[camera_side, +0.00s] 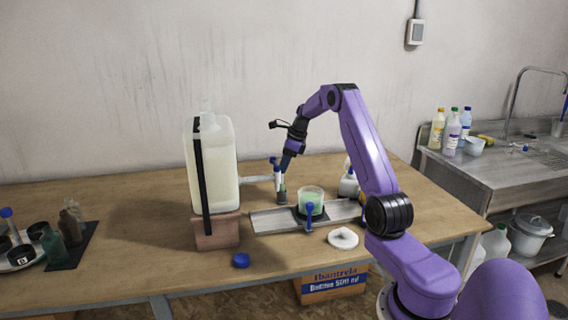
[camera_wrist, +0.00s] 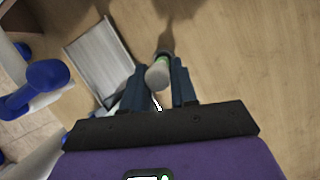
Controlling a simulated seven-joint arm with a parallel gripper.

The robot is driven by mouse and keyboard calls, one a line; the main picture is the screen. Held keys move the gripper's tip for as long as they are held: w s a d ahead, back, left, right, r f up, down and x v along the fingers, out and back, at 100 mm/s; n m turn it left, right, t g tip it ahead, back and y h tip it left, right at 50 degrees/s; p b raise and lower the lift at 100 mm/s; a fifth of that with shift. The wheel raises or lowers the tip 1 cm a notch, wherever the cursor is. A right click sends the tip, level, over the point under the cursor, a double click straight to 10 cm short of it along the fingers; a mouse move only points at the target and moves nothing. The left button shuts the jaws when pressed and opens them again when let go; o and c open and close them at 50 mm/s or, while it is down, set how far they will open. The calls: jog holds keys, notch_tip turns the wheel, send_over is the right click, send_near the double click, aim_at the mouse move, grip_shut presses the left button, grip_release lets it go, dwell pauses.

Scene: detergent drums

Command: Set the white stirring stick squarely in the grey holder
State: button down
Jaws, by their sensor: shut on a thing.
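My gripper (camera_wrist: 161,84) has its two dark fingers closed around the upper end of the white stirring stick (camera_wrist: 157,76). In the side view my gripper (camera_side: 286,166) points down over the table, left of the green-filled cup. Beyond the stick's end, in the wrist view, is a small grey-green round shape that looks like the grey holder (camera_wrist: 164,52). In the side view the small grey holder (camera_side: 282,199) stands on the table directly below the fingers. The stick's lower end looks in or just over the holder; I cannot tell which, nor whether it is square.
A metal tray (camera_side: 268,222) lies beside the holder, with a green-filled cup (camera_side: 312,195) and a blue-headed tool (camera_side: 309,210). A large jug (camera_side: 215,165) stands on a block to the left. A white lid (camera_side: 343,238) lies at front.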

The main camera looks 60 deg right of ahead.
jog(key=shift+f, duration=1.4)
jog(key=shift+c, duration=2)
grip_release()
jog(key=shift+r, duration=3.7)
